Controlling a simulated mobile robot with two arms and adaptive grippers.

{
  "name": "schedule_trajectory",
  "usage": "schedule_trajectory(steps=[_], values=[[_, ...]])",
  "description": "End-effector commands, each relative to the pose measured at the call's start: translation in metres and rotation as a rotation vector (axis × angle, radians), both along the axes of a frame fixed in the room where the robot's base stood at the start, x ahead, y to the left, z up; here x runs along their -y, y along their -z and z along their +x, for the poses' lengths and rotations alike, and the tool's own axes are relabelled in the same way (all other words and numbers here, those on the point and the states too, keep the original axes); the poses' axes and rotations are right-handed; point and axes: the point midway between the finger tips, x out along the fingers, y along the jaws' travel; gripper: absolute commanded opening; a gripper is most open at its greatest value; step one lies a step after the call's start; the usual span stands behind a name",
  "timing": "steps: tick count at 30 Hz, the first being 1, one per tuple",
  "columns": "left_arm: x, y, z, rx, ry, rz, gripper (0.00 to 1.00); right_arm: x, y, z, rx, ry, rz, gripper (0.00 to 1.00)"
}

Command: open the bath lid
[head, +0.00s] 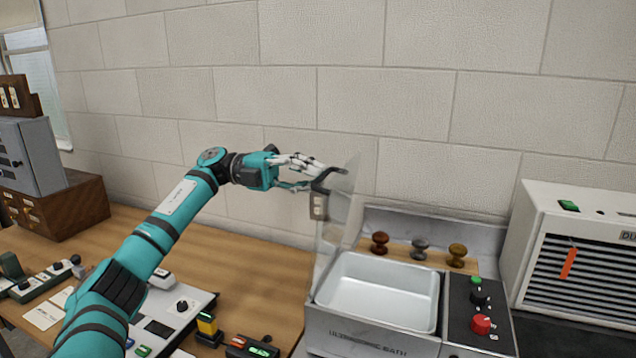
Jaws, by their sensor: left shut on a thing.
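The ultrasonic bath (370,331) is a metal box on the bench with an empty-looking pale basin (380,290). Its clear lid (343,220) stands up steeply at the bath's left side, so the basin is uncovered. A dark handle (326,179) is at the lid's upper edge. My left gripper (312,176) reaches in from the left and is shut on this handle. The exact finger contact is small and partly hidden. My right gripper is out of view.
Three knobs (419,248) stand on a wooden strip behind the basin. A control panel (480,310) with green and red knobs is on the right, beside a white vented unit (570,250). Instruments (170,310) sit below my arm. A block wall is close behind.

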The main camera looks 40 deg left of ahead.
Motion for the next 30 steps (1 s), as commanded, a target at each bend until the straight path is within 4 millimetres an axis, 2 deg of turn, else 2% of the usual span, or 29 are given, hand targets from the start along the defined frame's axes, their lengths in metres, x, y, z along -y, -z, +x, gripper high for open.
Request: schedule_trajectory(steps=[11, 12, 17, 26, 30], values=[[-0.001, 0.001, 0.0, 0.001, 0.001, -0.004, 0.0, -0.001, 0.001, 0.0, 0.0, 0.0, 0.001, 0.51], [-0.001, 0.001, 0.0, 0.001, 0.001, -0.003, 0.12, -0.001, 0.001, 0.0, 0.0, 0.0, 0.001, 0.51], [0.0, 0.001, 0.0, 0.0, 0.001, -0.003, 0.33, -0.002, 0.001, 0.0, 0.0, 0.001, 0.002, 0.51], [-0.002, 0.0, -0.001, 0.0, 0.0, -0.003, 0.33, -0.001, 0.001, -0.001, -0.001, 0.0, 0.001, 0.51], [-0.016, 0.0, -0.004, 0.0, -0.003, -0.004, 0.33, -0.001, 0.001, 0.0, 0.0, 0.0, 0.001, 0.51]])
